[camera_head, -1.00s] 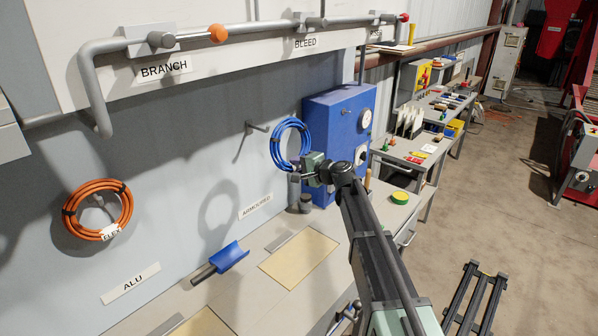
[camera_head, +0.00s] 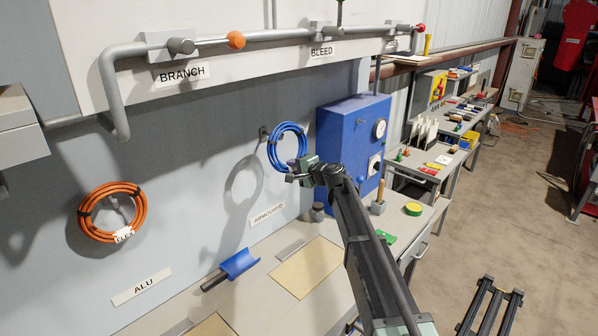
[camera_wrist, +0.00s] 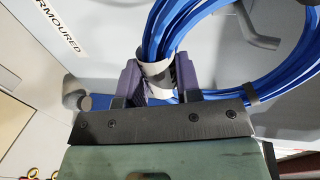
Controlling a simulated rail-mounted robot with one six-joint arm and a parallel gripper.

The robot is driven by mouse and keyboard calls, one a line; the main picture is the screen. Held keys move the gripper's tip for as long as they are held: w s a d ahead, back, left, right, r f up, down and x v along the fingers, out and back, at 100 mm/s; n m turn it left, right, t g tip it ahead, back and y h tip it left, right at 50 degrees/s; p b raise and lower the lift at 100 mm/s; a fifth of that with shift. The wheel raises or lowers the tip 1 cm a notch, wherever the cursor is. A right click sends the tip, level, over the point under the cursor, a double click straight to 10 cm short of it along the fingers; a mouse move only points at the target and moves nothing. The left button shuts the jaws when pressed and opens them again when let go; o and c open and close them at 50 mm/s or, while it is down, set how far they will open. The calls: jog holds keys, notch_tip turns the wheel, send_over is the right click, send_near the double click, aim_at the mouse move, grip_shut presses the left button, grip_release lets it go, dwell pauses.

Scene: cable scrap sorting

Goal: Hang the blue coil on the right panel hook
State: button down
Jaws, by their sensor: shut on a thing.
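The blue coil (camera_head: 271,152) is held upright in front of the wall panel, left of the blue cabinet. My gripper (camera_head: 299,171) is shut on the coil's lower part, at a pale band. In the wrist view, the gripper's purple fingers (camera_wrist: 157,82) clasp that band, and the blue strands (camera_wrist: 174,30) curve up and right. The right panel hook (camera_head: 264,133) shows as a grey stub at the coil's upper left edge, partly hidden by it. In the wrist view, the hook (camera_wrist: 257,32) appears inside the ring's opening; I cannot tell whether it passes through.
An orange coil (camera_head: 84,213) labelled FLEX hangs on the left of the panel (camera_head: 190,150). A blue trough-like piece (camera_head: 239,263) lies on the bench below. The blue cabinet (camera_head: 340,120) stands close to the right of my gripper. Pipes run above.

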jog(key=f+b+x, duration=0.1)
jog(key=b+x, duration=0.1)
jog(key=x, duration=0.6)
jog(key=shift+b, duration=0.35)
jog(key=shift+a, duration=0.1)
dwell(0.6)
jog(key=c, duration=0.7)
grip_release()
jog(key=shift+w, duration=0.1)
jog(key=shift+c, duration=0.2)
